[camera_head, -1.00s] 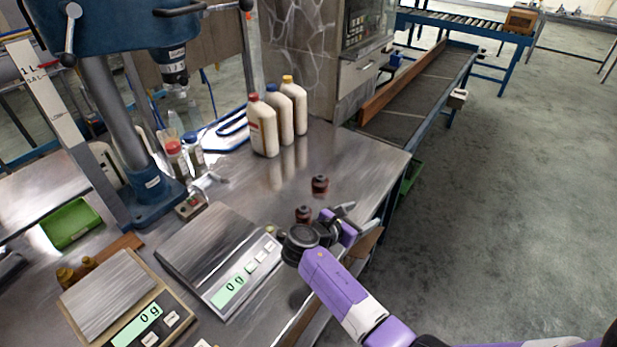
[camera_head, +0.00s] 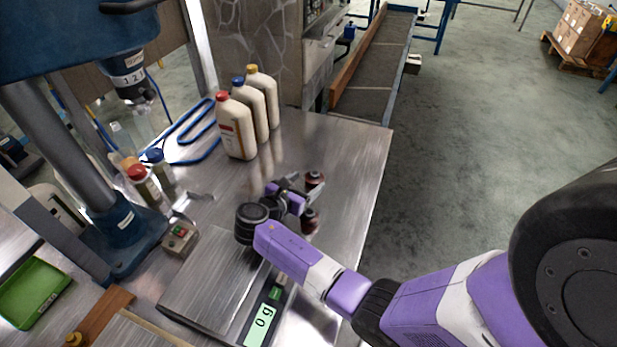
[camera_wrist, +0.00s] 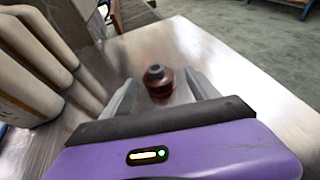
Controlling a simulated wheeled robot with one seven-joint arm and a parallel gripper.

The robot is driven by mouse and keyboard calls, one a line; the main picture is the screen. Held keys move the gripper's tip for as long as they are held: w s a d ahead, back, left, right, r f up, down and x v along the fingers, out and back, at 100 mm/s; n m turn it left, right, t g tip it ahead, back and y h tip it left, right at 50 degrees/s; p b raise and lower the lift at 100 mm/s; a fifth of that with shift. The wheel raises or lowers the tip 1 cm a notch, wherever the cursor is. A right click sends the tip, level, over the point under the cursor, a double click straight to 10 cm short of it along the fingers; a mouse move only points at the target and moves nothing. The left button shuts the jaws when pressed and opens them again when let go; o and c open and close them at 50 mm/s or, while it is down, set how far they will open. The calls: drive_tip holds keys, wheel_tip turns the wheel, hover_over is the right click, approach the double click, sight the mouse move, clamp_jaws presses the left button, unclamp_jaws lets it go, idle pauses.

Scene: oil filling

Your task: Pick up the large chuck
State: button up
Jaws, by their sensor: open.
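In the wrist view one upright chuck (camera_wrist: 158,83) stands ahead, between the two grey fingers of my gripper (camera_wrist: 162,90). The fingers are apart, with room on both sides of it, and hold nothing.
Three cream bottles (camera_head: 238,128) stand behind my gripper and show at the left of the wrist view (camera_wrist: 30,75). A scale (camera_head: 205,290) lies below my forearm. A blue drill press (camera_head: 130,230) stands at left. The table's right part (camera_head: 350,165) is clear.

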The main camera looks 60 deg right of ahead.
sight(314, 175)
drive_tip(key=x, duration=0.6)
drive_tip(key=shift+w+d+p, duration=0.3)
drive_tip(key=shift+d, duration=0.15)
drive_tip(key=shift+r, duration=0.1)
drive_tip(key=c, duration=1.4)
drive_tip(key=shift+s, duration=0.1)
clamp_jaws()
drive_tip(key=shift+a, duration=0.1)
